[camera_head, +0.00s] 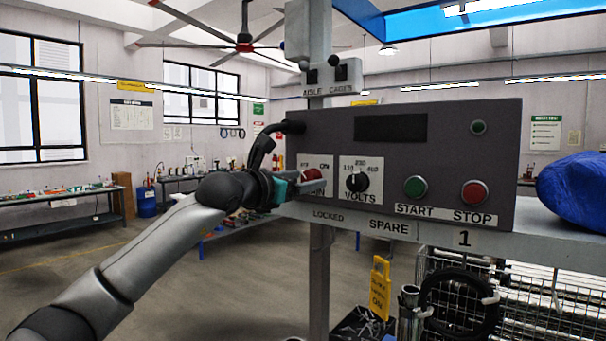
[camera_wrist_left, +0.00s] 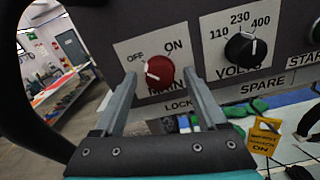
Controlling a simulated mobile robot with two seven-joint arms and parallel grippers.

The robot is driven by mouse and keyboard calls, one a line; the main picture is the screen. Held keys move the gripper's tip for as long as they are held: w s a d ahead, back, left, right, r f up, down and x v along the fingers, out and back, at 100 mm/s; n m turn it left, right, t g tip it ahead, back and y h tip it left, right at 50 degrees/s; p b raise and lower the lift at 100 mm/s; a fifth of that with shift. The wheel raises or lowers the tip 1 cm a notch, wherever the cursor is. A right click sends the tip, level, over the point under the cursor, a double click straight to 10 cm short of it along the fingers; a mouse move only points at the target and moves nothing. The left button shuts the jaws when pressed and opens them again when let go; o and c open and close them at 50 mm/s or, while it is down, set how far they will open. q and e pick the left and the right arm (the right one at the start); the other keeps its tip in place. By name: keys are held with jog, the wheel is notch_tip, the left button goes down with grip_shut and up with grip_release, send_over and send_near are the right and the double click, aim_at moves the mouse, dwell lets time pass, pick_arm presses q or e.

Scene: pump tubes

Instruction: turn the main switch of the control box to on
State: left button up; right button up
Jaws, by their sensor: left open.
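The grey control box (camera_head: 440,150) has a red main switch knob (camera_head: 313,174) on a white plate at its lower left. In the left wrist view the red knob (camera_wrist_left: 160,70) sits below the OFF and ON labels, and its white mark points left, on the OFF side. My left gripper (camera_head: 297,185) is in front of the knob. In the left wrist view its two fingers (camera_wrist_left: 160,77) are open, one on each side of the knob. I cannot tell whether either finger touches it. My right gripper is not in view.
Right of the main switch are the black VOLTS knob (camera_head: 356,183), the green START button (camera_head: 415,187) and the red STOP button (camera_head: 474,192). A yellow tag (camera_head: 380,287) hangs below the box. A blue bundle (camera_head: 575,192) lies right of it. A black cable (camera_head: 262,148) runs into the box's left side.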

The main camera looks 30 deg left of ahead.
pick_arm(q)
grip_shut()
dwell(0.7)
